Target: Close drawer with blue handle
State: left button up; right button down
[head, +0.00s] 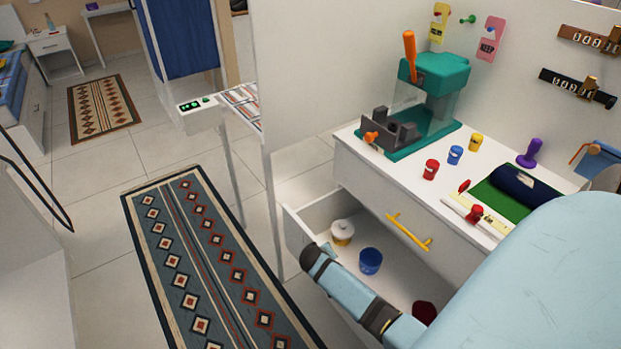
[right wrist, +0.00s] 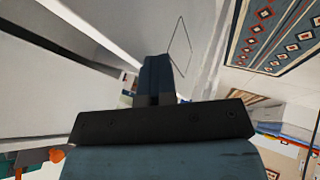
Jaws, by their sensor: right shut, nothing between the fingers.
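The open lower drawer (head: 297,231) sticks out of the white cabinet in the head view. Its blue handle does not show; my right arm crosses in front of the drawer. Inside it are a white and yellow pot (head: 342,232), a blue cup (head: 370,262) and a dark red thing (head: 424,313). My right gripper (head: 312,255) is at the left end of that arm, by the drawer's front left part; I cannot tell if it touches. In the right wrist view the right gripper (right wrist: 156,68) has its fingers together, empty. My left gripper is not in view.
The drawer above, with a yellow handle (head: 409,232), is shut. The cabinet top holds a teal machine (head: 434,85), several small cups and a green mat (head: 497,203). A patterned rug (head: 205,262) lies on the open floor to the left. A white panel stands behind the drawer.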

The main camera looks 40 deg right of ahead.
jog(key=s+d+p, duration=0.1)
jog(key=s+d, duration=0.1)
jog(key=d, duration=1.7)
jog(key=shift+d+p, duration=0.2)
jog(key=shift+p, duration=0.15)
jog(key=shift+a, duration=0.1)
